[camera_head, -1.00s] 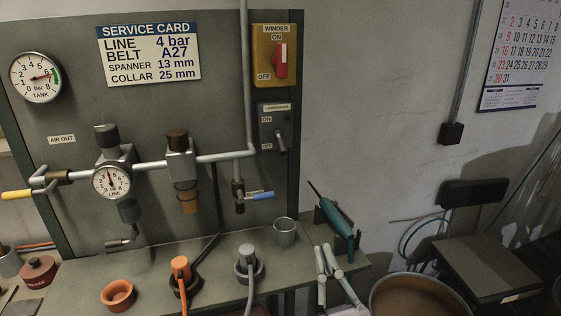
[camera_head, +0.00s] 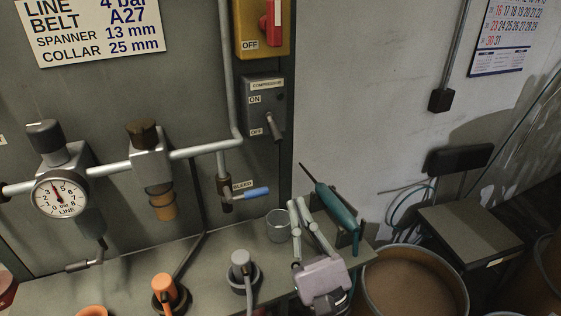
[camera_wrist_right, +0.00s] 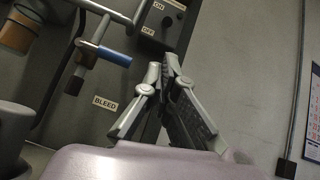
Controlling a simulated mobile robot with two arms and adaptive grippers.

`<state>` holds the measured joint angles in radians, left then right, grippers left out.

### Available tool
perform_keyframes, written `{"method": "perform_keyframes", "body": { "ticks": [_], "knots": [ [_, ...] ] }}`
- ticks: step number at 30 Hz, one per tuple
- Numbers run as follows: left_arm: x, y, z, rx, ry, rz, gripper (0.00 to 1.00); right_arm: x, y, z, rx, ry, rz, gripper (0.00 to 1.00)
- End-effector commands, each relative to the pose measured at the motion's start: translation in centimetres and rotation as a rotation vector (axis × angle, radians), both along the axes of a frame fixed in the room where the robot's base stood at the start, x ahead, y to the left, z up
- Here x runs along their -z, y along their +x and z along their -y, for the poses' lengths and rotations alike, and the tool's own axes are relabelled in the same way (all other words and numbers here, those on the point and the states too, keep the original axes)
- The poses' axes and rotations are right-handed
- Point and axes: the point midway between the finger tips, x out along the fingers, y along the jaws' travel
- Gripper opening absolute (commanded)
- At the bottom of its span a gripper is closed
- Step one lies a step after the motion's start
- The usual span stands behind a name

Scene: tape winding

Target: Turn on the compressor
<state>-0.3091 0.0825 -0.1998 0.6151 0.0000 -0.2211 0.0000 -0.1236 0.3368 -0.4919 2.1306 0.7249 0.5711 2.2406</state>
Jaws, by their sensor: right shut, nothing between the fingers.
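The compressor switch (camera_head: 262,108) is a dark grey box on the panel, labelled ON above and OFF below. Its lever (camera_head: 274,127) hangs downward, on the OFF side. In the right wrist view the switch (camera_wrist_right: 163,22) shows at the top, beyond and above the fingertips. My right gripper (camera_head: 298,203) is shut and empty, its fingers pointing up, below and slightly right of the switch in the head view and apart from it. The fingers (camera_wrist_right: 164,66) also show shut in the right wrist view. My left gripper is not in view.
The yellow winder switch (camera_head: 262,28) sits directly above the compressor switch. A blue-handled bleed valve (camera_head: 250,193) sticks out below it. A metal cup (camera_head: 278,226) and a teal tool (camera_head: 336,208) are close beside my right gripper.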

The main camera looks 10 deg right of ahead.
Motion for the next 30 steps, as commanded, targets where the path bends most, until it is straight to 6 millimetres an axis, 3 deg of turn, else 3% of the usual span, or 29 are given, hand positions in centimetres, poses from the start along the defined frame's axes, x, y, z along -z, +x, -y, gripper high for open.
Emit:
{"method": "perform_keyframes", "body": {
  "ticks": [5,16,30],
  "knots": [
    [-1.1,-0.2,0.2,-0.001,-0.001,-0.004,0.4,-1.7,1.3,-0.3,0.003,0.001,0.003,0.0],
    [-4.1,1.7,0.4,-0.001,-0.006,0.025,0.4,-6.1,5.8,-1.5,0.002,0.001,0.002,0.0],
    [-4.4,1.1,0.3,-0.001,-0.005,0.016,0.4,-6.9,6.9,-1.8,0.001,-0.001,0.0,0.0]
  ]
}}
